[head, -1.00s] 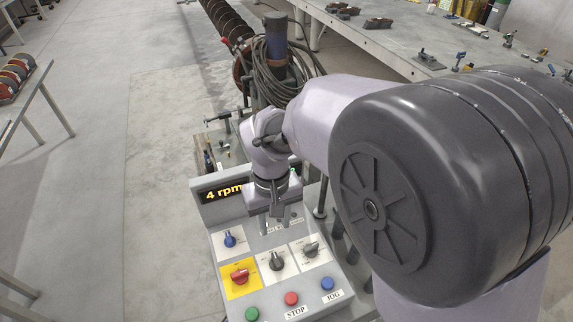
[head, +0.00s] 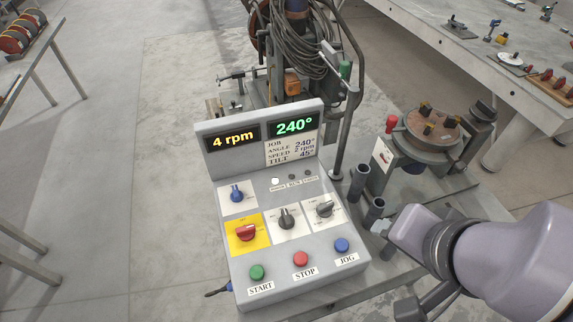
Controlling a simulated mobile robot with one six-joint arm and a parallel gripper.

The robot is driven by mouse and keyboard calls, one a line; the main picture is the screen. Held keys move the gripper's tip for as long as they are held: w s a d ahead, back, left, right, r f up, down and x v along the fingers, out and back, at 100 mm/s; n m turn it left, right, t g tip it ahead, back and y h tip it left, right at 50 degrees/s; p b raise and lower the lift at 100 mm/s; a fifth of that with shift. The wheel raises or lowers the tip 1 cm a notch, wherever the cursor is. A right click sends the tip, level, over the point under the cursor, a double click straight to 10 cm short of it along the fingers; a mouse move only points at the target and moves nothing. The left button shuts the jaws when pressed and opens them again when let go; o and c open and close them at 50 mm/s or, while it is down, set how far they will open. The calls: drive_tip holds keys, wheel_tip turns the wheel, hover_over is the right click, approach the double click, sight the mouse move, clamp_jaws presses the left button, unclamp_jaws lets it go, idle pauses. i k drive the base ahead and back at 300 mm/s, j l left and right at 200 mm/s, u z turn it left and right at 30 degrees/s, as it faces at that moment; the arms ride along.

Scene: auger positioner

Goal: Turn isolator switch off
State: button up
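The isolator switch appears to be the red rotary knob (head: 246,232) on a yellow plate at the left of the control panel (head: 240,284). Its handle looks roughly sideways; the plate's lettering is too small to read. My arm comes in from the lower right, and its end (head: 382,227) is just right of the panel, well apart from the red knob. The fingers are too small and partly hidden to tell open from shut. Nothing covers the knob.
Beside the red knob are a blue knob (head: 237,194), two grey-black selectors (head: 287,219), and green, red and blue buttons (head: 300,259) along the front. Displays read 4 rpm and 240°. A round turntable (head: 433,128) stands behind right. Space above the panel is clear.

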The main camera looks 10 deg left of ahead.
sight(245, 234)
drive_tip(key=k+j+u, duration=0.1)
drive_tip(key=u, duration=0.25)
drive_tip(key=k+j+u, duration=0.1)
drive_tip(key=u, duration=0.25)
drive_tip(key=j+u, duration=0.2)
drive_tip(key=u, duration=0.15)
drive_tip(key=i+z, duration=0.25)
drive_tip(key=z, duration=0.25)
drive_tip(key=i+j, duration=0.05)
drive_tip(key=j, duration=0.05)
